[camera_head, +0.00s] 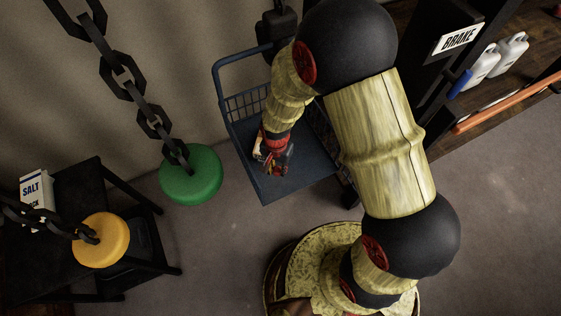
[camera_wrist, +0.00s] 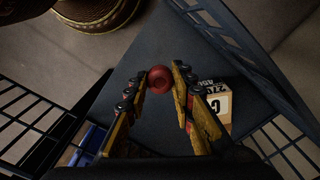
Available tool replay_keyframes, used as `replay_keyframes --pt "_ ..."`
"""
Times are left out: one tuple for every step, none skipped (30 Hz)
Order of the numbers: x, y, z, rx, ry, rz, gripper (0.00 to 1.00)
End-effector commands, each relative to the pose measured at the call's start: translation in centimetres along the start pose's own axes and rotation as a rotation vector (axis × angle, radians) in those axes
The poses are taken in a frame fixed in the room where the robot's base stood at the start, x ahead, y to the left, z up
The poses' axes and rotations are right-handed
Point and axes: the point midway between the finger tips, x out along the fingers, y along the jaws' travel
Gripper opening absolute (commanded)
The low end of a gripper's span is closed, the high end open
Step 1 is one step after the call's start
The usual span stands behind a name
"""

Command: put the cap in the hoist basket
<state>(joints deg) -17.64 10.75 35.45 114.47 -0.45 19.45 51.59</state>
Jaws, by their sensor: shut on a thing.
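The cap is a small round red piece (camera_wrist: 160,79) in the wrist view, between the tips of my two fingers. My gripper (camera_wrist: 160,74) is shut on it. In the head view my gripper (camera_head: 277,168) reaches down over the dark blue floor of the hoist basket (camera_head: 305,178). The basket has wire mesh sides and a raised tube rail, and its floor also shows in the wrist view (camera_wrist: 150,48). I cannot tell how far the cap is above the floor. The cap is hard to make out in the head view.
A lettered carton (camera_wrist: 218,102) stands in the basket beside my right finger, and a blue item (camera_wrist: 88,145) lies at lower left. Chains carry a green disc (camera_head: 190,175) and a yellow disc (camera_head: 101,240) left of the basket. A black table (camera_head: 75,190) holds a salt box (camera_head: 36,188).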

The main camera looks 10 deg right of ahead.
Motion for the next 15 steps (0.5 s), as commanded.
replay_keyframes --pt "0.8 0.1 0.1 0.001 -0.002 0.002 0.16" --pt "1.2 0.1 0.1 0.001 -0.002 0.003 0.16" --pt "1.9 0.1 0.1 0.001 -0.002 0.003 0.16" --pt "2.5 0.1 0.1 0.001 -0.002 0.003 0.16" --pt "3.1 0.1 0.1 0.001 -0.002 0.003 0.16" --pt "3.8 0.1 0.1 0.001 -0.002 0.003 0.16" --pt "4.4 0.1 0.1 0.0 -0.002 0.003 0.16" --pt "4.9 0.1 0.1 0.0 -0.002 0.003 0.16" --pt "5.4 0.0 0.0 0.0 -0.002 0.002 0.16" --pt "5.6 0.0 0.0 0.0 -0.001 0.002 0.16" --pt "5.8 0.0 0.0 0.0 -0.001 0.002 0.16" --pt "6.1 0.0 0.0 0.0 -0.001 0.002 0.16" --pt "6.3 0.0 0.0 0.0 -0.001 0.002 0.16" --pt "6.6 0.0 0.0 0.0 -0.002 0.002 0.16" --pt "7.1 0.1 0.0 0.0 -0.002 0.002 0.16"
